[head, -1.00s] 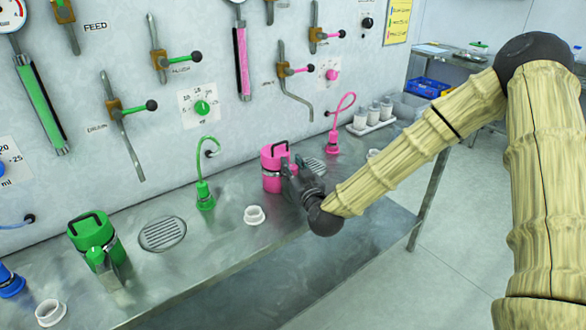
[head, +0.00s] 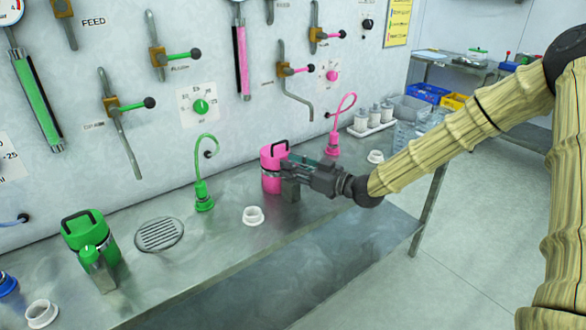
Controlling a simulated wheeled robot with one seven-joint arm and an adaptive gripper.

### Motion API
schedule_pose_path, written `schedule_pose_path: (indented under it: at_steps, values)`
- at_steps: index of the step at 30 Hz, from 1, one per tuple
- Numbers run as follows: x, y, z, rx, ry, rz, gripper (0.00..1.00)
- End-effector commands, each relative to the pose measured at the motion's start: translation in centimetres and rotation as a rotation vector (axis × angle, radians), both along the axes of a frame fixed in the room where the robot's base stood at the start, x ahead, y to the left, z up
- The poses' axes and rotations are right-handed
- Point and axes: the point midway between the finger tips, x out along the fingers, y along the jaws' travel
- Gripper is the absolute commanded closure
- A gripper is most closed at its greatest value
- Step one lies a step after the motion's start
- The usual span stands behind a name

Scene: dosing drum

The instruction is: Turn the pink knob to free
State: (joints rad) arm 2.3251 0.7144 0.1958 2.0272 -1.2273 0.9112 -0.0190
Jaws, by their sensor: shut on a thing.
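The pink canister (head: 269,181) stands upright on the steel bench, with a black handle on its lid. My gripper (head: 287,175) comes from the right and is shut at the front of this canister. The jaws cover the part they hold, so I cannot tell its shape or setting. A round pink knob (head: 332,76) sits on a white dial plate on the wall, above and right of the canister, apart from my gripper. The dial's marks are too small to read.
A pink hooked spout (head: 333,145) and white bottles (head: 375,118) stand right of the canister. A green spout (head: 204,190), a white ring (head: 253,215) and a green canister (head: 90,240) are to the left. Pink-handled wall valves (head: 293,70) hang above. Floor before the bench is free.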

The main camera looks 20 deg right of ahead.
Motion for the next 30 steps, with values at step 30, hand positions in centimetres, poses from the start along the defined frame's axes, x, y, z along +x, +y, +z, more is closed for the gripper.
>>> schedule_pose_path:
  at_steps: [30]
  values:
    - [0.22, -0.07, 0.31, 0.001, -0.006, 0.41, 0.95]
